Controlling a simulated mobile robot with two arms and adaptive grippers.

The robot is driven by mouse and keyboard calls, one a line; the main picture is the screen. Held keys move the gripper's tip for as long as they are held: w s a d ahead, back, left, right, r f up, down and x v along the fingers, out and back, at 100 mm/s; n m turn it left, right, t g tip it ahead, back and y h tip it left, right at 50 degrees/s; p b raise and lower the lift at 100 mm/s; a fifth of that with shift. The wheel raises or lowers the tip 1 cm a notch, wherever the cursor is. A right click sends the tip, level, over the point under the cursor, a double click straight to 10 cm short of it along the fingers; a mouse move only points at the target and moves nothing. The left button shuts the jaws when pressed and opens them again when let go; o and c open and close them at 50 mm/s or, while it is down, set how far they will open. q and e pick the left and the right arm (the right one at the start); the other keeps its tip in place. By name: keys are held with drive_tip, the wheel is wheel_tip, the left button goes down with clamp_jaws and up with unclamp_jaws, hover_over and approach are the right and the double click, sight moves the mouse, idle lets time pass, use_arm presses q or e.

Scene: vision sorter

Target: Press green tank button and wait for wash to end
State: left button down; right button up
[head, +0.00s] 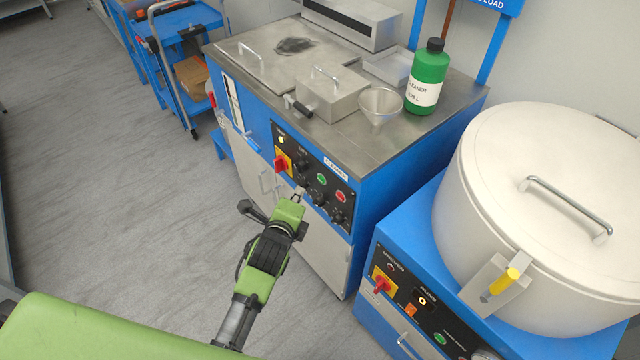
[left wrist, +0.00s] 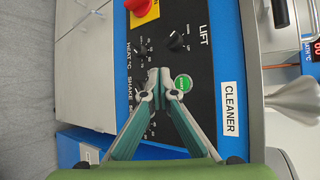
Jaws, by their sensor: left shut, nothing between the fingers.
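The cleaner tank (head: 365,132) is a blue and steel cabinet with a black control panel on its front. Its green button (head: 321,178) sits on that panel, left of a red button (head: 341,196). The green button (left wrist: 182,83) also shows in the left wrist view, right beside my fingertips. My left gripper (head: 299,193) is shut and empty, pointing at the panel just left of and below the green button. In the left wrist view its fingertips (left wrist: 161,91) meet at the button's left edge; I cannot tell whether they touch it. My right gripper is not in view.
A red rotary switch (head: 282,163) and a lit yellow lamp (head: 281,140) are on the panel. A green bottle (head: 429,76) and a funnel (head: 380,105) stand on top. A second blue machine with a large white drum (head: 545,210) stands at right. Grey floor is clear at left.

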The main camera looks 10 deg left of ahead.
sight(321, 179)
use_arm(q)
drive_tip(key=shift+w+d, duration=1.15)
drive_tip(key=shift+w, duration=0.3)
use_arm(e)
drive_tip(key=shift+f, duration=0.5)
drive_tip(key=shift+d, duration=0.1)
use_arm(q)
drive_tip(key=shift+w, duration=0.1)
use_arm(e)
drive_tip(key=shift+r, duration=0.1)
use_arm(q)
drive_tip(key=shift+w+d, duration=0.25)
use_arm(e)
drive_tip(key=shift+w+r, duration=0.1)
use_arm(q)
drive_tip(key=shift+w+d, duration=0.25)
drive_tip(key=shift+w, duration=0.05)
idle(0.4)
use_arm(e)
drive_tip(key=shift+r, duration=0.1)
use_arm(q)
drive_tip(key=shift+s+a+p, duration=0.5)
drive_tip(key=shift+s+p, duration=0.15)
drive_tip(key=shift+p, duration=0.05)
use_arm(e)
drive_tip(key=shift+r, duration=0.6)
